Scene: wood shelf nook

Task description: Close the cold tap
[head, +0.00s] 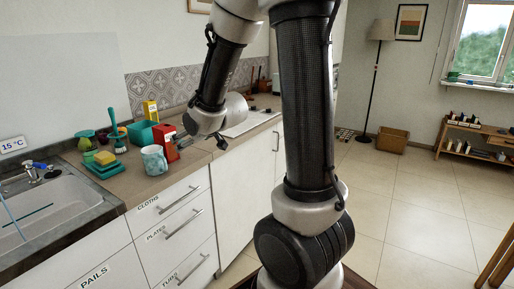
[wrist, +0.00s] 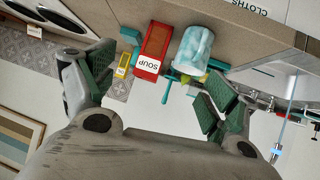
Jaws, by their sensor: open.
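The tap (head: 33,173) stands at the back edge of the sink at the far left in the head view, with a small blue mark near its top. It also shows small at the right edge in the wrist view (wrist: 277,151). Its handle positions are too small to read. A thin pale-blue line (head: 12,222) crosses the sink; I cannot tell whether it is water. My gripper (wrist: 155,88) is open and empty, its two dark green-padded fingers spread wide. In the head view my gripper (head: 218,143) is over the counter, well to the right of the tap.
On the counter between stand a red SOUP box (head: 168,142), a marbled mug (head: 153,159), teal stacked dishes with a yellow sponge (head: 105,158), and a green pot (head: 86,142). A "15 °C" sign (head: 12,145) is above the sink (head: 95,198). Drawers (head: 170,215) face the floor.

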